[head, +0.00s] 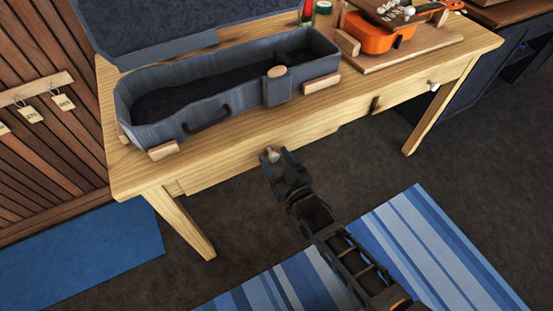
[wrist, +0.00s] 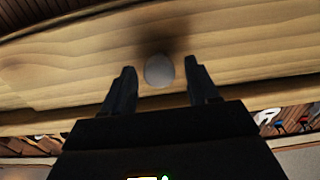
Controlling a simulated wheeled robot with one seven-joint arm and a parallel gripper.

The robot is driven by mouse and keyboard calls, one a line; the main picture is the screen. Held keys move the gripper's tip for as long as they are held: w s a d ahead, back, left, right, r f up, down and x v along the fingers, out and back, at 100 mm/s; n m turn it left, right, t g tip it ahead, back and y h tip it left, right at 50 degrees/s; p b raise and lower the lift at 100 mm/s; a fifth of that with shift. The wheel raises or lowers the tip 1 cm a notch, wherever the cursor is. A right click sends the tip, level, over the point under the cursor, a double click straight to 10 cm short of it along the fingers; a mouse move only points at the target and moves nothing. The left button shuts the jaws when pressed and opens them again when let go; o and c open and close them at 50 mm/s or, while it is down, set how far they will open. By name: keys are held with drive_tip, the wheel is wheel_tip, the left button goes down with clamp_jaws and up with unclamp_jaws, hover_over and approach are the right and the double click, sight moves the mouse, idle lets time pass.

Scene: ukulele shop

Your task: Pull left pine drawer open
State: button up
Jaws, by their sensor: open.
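The left pine drawer (head: 225,160) is set in the front of the pine table, below the open case. Its round pale knob (head: 272,153) shows at the tips of my gripper (head: 278,160). In the wrist view, the grey knob (wrist: 159,71) sits between the two dark fingers of my gripper (wrist: 159,68), with a visible gap on each side. The drawer front (wrist: 80,55) fills much of that view. My gripper is open and around the knob, not clamped on it. The drawer looks about flush with the table front.
A grey open instrument case (head: 190,95) with wooden blocks stands on the table (head: 135,170). An orange ukulele (head: 370,35) lies on a board at the right. A second drawer knob (head: 433,86) is farther right. A blue striped rug (head: 430,240) covers the floor in front.

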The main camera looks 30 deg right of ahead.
drive_tip(key=shift+c, duration=0.2)
clamp_jaws()
idle(0.3)
